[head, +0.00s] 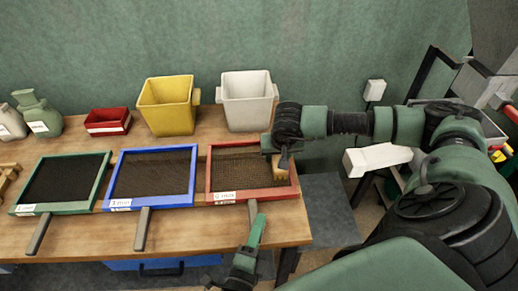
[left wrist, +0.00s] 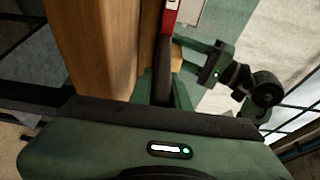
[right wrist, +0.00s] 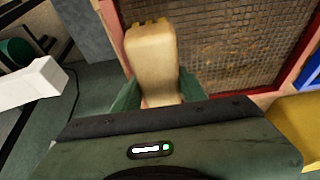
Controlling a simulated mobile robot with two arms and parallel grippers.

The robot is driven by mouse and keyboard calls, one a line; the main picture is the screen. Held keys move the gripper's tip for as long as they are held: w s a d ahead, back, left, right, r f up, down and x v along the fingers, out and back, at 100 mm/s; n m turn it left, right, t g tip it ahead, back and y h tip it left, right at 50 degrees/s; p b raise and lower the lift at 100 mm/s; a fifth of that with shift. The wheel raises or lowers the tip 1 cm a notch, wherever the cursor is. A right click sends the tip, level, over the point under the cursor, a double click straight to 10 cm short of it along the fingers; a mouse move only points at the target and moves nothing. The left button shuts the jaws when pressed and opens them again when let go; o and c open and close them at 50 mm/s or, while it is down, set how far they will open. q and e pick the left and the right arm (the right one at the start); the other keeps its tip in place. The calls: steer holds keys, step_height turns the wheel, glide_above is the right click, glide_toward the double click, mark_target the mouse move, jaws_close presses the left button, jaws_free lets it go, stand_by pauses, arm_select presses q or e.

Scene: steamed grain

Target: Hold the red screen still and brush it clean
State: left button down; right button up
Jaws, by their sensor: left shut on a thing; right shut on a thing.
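The red screen (head: 222,172), a red frame with a mesh, lies at the table's right end. In the right wrist view its mesh (right wrist: 235,40) shows brownish specks. My left gripper (head: 254,228) is shut on the screen's dark handle at the table's front edge; the handle (left wrist: 164,70) and a bit of red frame (left wrist: 170,14) show in the left wrist view. My right gripper (head: 283,160) is shut on a pale wooden brush (right wrist: 152,62) at the screen's right side.
A blue screen (head: 151,202) and a green screen (head: 60,208) lie to the left. Behind stand a red tray (head: 107,121), a yellow bin (head: 166,107) and a white bin (head: 247,101). The wooden table (head: 75,238) ends just right of the red screen.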

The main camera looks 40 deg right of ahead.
steer(key=shift+w+d+f, duration=0.1)
steer(key=shift+w+d, duration=0.15)
steer(key=shift+w, duration=0.2)
steer(key=shift+w+a, duration=0.6)
steer(key=shift+a, duration=0.4)
steer(key=shift+w+a, duration=0.65)
steer(key=shift+a, duration=0.4)
steer(key=shift+w+a, duration=0.6)
steer(key=shift+a, duration=0.4)
steer(key=shift+w+a, duration=0.9)
steer(key=shift+a, duration=0.6)
steer(key=shift+w+a, duration=0.95)
steer(key=shift+a, duration=0.5)
steer(key=shift+w+a, duration=0.9)
steer(key=shift+a, duration=0.6)
steer(key=shift+w+d, duration=0.5)
steer(key=shift+w, duration=0.25)
steer(key=shift+w+d, duration=0.45)
steer(key=shift+w, duration=0.3)
steer(key=shift+s+d, duration=0.45)
steer(key=shift+d, duration=0.3)
steer(key=shift+s+d, duration=0.45)
steer(key=shift+d, duration=0.3)
steer(key=shift+s+d, duration=0.5)
steer(key=shift+d, duration=0.35)
steer(key=shift+s+d, duration=0.5)
steer(key=shift+d, duration=0.3)
